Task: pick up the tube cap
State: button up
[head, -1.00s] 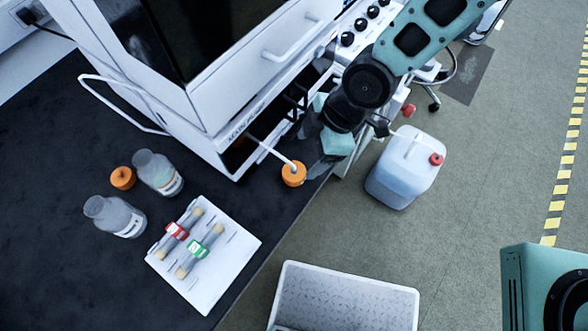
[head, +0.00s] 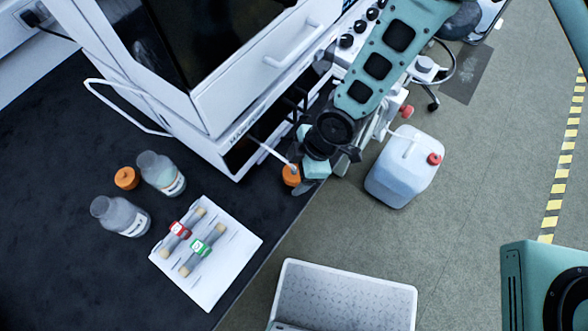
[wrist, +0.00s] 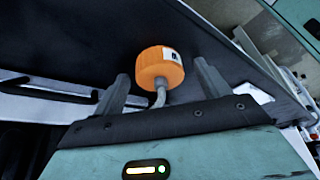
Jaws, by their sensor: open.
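The tube cap (head: 291,175) is orange, with a pale tube running from it back to the white instrument, and it sits near the dark bench's right edge. My gripper (head: 304,184) is right beside it in the head view and hides part of it. In the wrist view the cap (wrist: 160,66) shows a small white label, and its tube comes toward my gripper (wrist: 161,74). The two fingers are spread with the cap in line with the gap between them, around their tips. I see no clear contact.
The white instrument (head: 240,80) stands close behind the cap. A loose orange cap (head: 126,178) lies by two bottles (head: 162,174) on the left. A white tray (head: 235,255) holds red and green labelled columns. A white jerrycan (head: 400,170) stands right of the bench.

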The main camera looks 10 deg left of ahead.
jog(key=c, duration=1.1)
jog(key=shift+o, duration=0.2)
jog(key=shift+r, duration=0.1)
